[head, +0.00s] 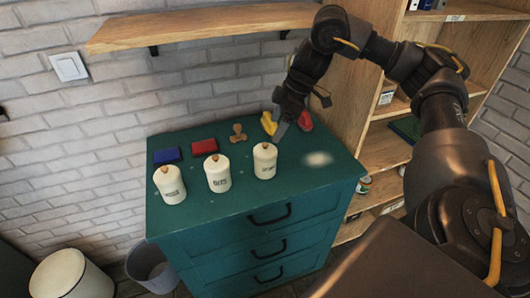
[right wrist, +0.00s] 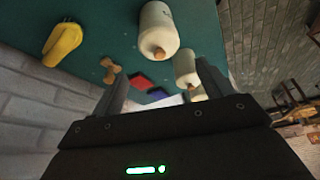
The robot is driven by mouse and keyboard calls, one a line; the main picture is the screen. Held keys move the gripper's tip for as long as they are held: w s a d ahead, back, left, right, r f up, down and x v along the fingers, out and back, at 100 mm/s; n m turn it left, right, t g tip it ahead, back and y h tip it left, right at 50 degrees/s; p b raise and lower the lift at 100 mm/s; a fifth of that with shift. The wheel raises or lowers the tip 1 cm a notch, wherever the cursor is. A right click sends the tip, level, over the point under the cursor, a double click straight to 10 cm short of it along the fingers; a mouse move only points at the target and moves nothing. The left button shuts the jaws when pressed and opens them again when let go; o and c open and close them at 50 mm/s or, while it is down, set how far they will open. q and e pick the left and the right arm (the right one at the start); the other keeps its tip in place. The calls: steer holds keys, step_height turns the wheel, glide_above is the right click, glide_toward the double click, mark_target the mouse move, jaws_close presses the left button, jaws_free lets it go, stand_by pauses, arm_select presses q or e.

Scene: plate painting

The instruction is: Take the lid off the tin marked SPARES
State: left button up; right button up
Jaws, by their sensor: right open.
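Three cream tins with lids and wooden knobs stand in a row on a teal cabinet: a left tin (head: 170,185), a middle tin (head: 218,174) and a right tin (head: 265,162). All three lids are on. My right gripper (head: 279,132) is open and empty, just behind the right tin and apart from it. In the right wrist view, my right gripper's fingers (right wrist: 160,86) are spread, with the nearest tin (right wrist: 158,22) beyond them. My left gripper is not in view.
Behind the tins on the cabinet top (head: 225,205) lie a blue block (head: 167,156), a red block (head: 204,147), a wooden piece (head: 238,133) and a yellow thing (head: 268,123). A wooden shelf (head: 200,25) hangs above. The cabinet top's front is clear.

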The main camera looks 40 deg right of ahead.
mark_target(268, 145)
steer(key=shift+x, duration=0.9)
steer(key=shift+w+f, duration=0.2)
steer(key=shift+w, duration=0.1)
steer(key=shift+s, duration=0.1)
steer(key=shift+f, duration=0.25)
steer(key=p+x, duration=0.1)
steer(key=x, duration=0.3)
steer(key=shift+a+f, duration=0.1)
steer(key=shift+f, duration=0.3)
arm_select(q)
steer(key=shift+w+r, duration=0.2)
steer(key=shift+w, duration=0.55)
arm_select(e)
steer(key=shift+s, duration=0.1)
steer(key=shift+s, duration=0.1)
steer(key=c, duration=1.3)
steer(key=shift+o, duration=0.2)
